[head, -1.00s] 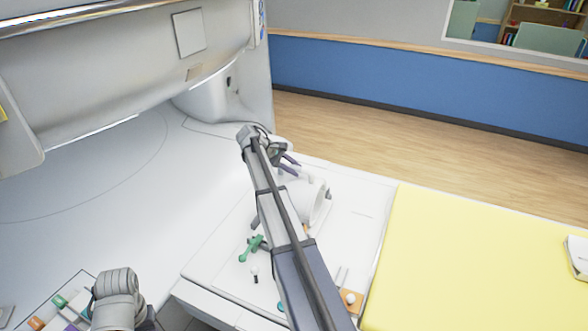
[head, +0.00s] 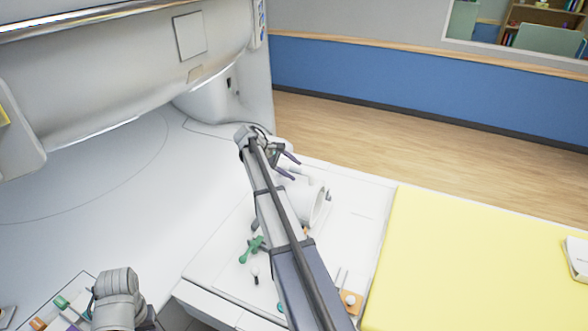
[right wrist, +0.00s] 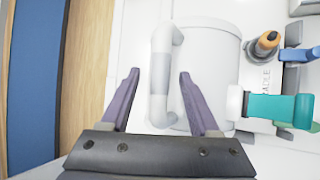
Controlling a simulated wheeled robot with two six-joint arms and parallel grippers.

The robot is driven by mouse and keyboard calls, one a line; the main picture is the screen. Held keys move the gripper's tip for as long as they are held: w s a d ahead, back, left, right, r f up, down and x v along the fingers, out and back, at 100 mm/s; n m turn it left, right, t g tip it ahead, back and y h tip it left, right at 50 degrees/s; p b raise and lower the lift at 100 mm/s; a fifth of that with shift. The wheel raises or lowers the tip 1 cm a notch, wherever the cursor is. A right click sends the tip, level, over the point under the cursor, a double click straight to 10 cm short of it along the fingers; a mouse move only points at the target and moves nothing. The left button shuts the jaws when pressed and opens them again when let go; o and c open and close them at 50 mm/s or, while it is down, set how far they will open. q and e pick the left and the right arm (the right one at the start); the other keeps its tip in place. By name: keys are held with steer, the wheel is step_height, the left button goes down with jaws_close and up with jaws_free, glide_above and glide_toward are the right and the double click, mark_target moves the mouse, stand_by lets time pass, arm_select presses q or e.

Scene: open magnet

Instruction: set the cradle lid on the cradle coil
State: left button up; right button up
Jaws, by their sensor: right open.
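A white rounded shell with a bar handle, which looks like the cradle lid (right wrist: 212,65), fills the middle of the right wrist view. In the head view, the white cylinder-like cradle assembly (head: 312,203) lies on the table partly behind my right arm. I cannot tell lid from cradle coil there, or whether the lid sits fully down. My right gripper (head: 296,170) is open at the handle. In the wrist view its purple fingers (right wrist: 159,72) stand apart, with the handle just ahead between them. My left gripper is not visible; only a grey part of my left arm shows at lower left.
A teal-ended part (right wrist: 292,107) and an orange-topped post (right wrist: 264,44) stand close to the right of the shell. A green piece (head: 252,249) lies left of my arm. A yellow pad (head: 470,260) covers the right. The magnet housing (head: 130,70) overhangs the back left.

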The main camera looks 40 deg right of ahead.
steer(key=p+v, duration=0.3)
steer(key=v, duration=0.2)
steer(key=shift+a+r+p, duration=0.1)
steer(key=shift+r+p, duration=0.25)
steer(key=shift+r, duration=0.05)
steer(key=shift+w+a+r, duration=0.2)
steer(key=shift+a+r, duration=0.05)
steer(key=shift+a, duration=0.2)
steer(key=s+a+f+t+y+b, duration=0.1)
steer(key=s+a+f+b, duration=0.3)
steer(key=a, duration=0.8)
steer(key=s+a+f+t+y+b, duration=0.15)
steer(key=s+a+f, duration=0.3)
steer(key=a, duration=0.75)
steer(key=s+a+f+y+b, duration=0.2)
steer(key=s+a+f, duration=0.2)
steer(key=s+a, duration=0.5)
steer(key=s+a+f+y+b, duration=0.2)
steer(key=s+a+f, duration=0.3)
steer(key=s+a, duration=0.3)
steer(key=a+b, duration=0.1)
steer(key=a, duration=0.3)
steer(key=shift+s+a, duration=0.4)
